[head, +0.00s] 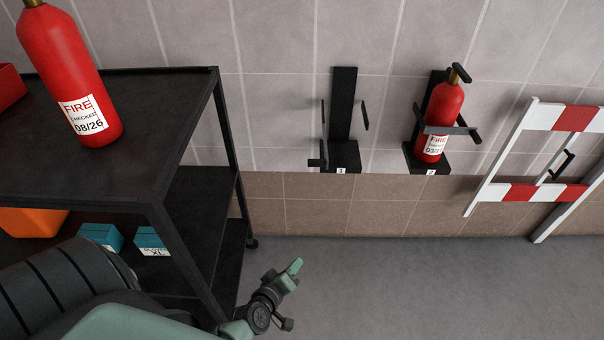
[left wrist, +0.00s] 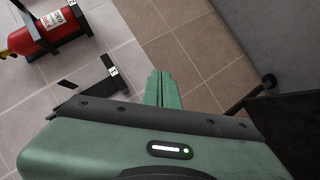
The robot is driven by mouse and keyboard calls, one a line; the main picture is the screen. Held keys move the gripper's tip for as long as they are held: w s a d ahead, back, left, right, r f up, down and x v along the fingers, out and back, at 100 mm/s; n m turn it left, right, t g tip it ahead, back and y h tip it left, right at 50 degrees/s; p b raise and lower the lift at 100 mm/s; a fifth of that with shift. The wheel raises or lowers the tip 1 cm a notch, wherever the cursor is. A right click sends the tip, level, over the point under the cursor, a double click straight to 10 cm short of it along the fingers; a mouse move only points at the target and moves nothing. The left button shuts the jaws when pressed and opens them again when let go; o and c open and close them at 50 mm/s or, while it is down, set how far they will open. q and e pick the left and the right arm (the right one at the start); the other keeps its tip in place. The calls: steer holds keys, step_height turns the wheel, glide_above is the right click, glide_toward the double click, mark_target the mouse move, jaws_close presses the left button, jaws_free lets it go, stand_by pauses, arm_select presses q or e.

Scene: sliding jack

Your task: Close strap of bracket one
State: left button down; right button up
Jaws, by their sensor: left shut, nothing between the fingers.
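Bracket one (head: 344,100) is a black wall bracket with a small base, and its label seems to read 1. It is empty. Its strap arms (head: 365,115) stick out from both sides and do not meet across the front, so the strap looks open. In the left wrist view bracket one (left wrist: 97,90) shows partly behind my gripper's body. My left gripper (head: 296,267) is shut and empty, below and left of bracket one, apart from it. Its closed fingers also show in the left wrist view (left wrist: 163,88). My right gripper is not in view.
A second bracket (head: 412,155) holds a red extinguisher (head: 445,105) with its strap across the front. A black cart (head: 170,110) at left carries another extinguisher (head: 62,60) and boxes below. A red-white barrier (head: 540,192) stands at right. The floor (head: 400,280) before the brackets is clear.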

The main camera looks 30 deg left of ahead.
arm_select(q)
steer(key=w+a+r+n+t+y, duration=0.1)
steer(key=a+r+n+y, duration=0.15)
steer(key=r, duration=0.45)
steer(key=w+a+r+n+t+y+b, duration=0.1)
steer(key=w+a+r+n+t, duration=0.2)
steer(key=r, duration=0.4)
steer(key=a+r+n+y, duration=0.1)
steer(key=a+r+n, duration=0.25)
steer(key=r, duration=0.35)
steer(key=w+p, duration=0.1)
steer(key=w, duration=1)
steer(key=shift+w+d+n, duration=0.3)
steer(key=shift+w+d, duration=0.1)
steer(key=shift+d+y, duration=0.1)
steer(key=shift+y, duration=0.15)
